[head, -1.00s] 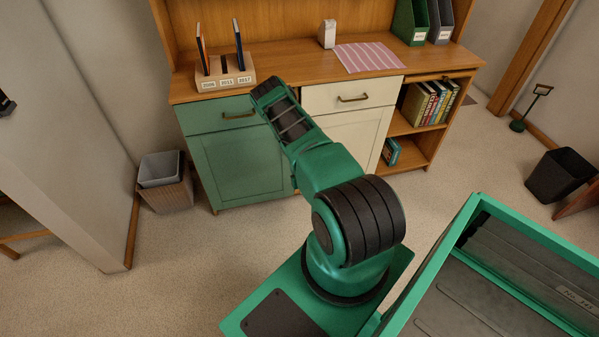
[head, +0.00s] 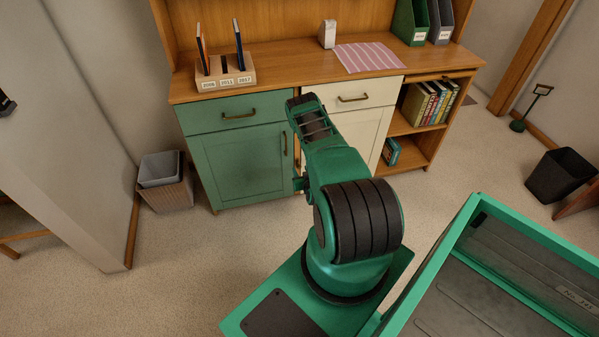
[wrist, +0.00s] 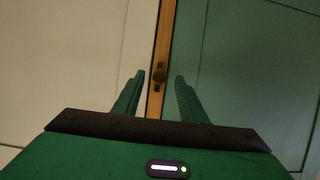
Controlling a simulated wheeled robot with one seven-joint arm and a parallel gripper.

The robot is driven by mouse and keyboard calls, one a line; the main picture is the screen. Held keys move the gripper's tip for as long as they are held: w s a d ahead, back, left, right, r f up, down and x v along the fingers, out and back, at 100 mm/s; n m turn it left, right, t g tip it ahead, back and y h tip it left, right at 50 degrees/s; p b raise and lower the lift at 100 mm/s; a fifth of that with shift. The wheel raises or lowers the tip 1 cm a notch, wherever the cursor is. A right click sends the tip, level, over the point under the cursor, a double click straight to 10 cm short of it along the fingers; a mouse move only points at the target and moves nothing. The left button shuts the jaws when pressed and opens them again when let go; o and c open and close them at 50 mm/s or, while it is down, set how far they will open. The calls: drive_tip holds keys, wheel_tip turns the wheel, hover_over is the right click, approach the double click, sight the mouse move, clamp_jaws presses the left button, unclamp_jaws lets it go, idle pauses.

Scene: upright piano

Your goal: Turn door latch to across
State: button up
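The door latch (wrist: 159,74) is a small dark knob on the wooden strip between the cream door (wrist: 70,60) and the green door (wrist: 245,85) in the wrist view. Its exact angle is too dim to tell. My gripper (wrist: 159,80) is open, with one finger on each side of the strip and the latch showing between the tips. I cannot tell how far the tips are from it. In the head view the green door (head: 240,165) and cream door (head: 362,135) are shut, and my arm hides the latch.
The cabinet has a green drawer (head: 215,115) and a cream drawer (head: 350,96) above the doors. An open shelf with books (head: 430,104) is at its right. Carpet in front is free.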

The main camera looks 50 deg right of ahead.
drive_tip(key=shift+w+d+f, duration=0.25)
drive_tip(key=shift+w+d, duration=0.1)
drive_tip(key=shift+w, duration=0.2)
clamp_jaws()
